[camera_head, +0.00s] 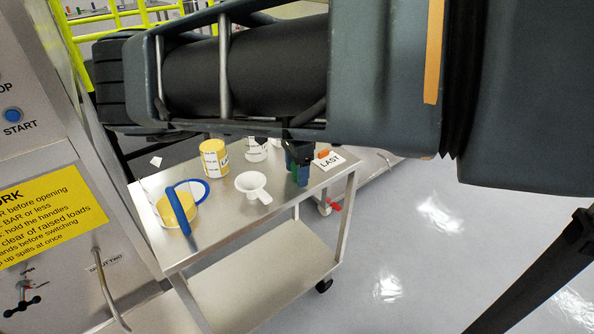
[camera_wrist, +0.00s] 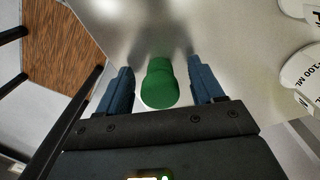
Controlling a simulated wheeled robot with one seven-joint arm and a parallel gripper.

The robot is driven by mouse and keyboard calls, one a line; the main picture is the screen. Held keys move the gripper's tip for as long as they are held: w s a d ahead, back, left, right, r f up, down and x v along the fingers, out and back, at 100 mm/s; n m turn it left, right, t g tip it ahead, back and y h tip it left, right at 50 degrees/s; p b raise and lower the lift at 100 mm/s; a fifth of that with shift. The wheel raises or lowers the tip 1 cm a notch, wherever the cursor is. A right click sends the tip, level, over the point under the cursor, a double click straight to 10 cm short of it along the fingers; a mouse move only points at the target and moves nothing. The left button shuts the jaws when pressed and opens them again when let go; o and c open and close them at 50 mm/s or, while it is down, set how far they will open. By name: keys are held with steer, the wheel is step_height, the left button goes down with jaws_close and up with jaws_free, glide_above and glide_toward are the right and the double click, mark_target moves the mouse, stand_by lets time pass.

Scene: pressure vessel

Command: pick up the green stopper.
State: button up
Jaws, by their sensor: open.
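The green stopper (camera_wrist: 159,84) shows in the wrist view, with a rounded wide near end and a narrower far part. It lies between the two blue fingers of my gripper (camera_wrist: 160,68), with a visible gap on each side. The fingers are open and do not appear to touch it. In the head view my gripper (camera_head: 299,165) is at the right end of the steel cart's top (camera_head: 232,218), pointing down. Only a trace of green shows there among the fingers, so the stopper is mostly hidden.
A white funnel (camera_head: 252,187), a yellow labelled jar (camera_head: 214,158), a white jar (camera_head: 257,149) and a yellow container (camera_head: 172,212) with a blue-handled tool share the cart top. A control panel (camera_head: 40,190) stands left.

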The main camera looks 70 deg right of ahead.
steer(key=c, duration=1.1)
steer(key=shift+r, duration=0.1)
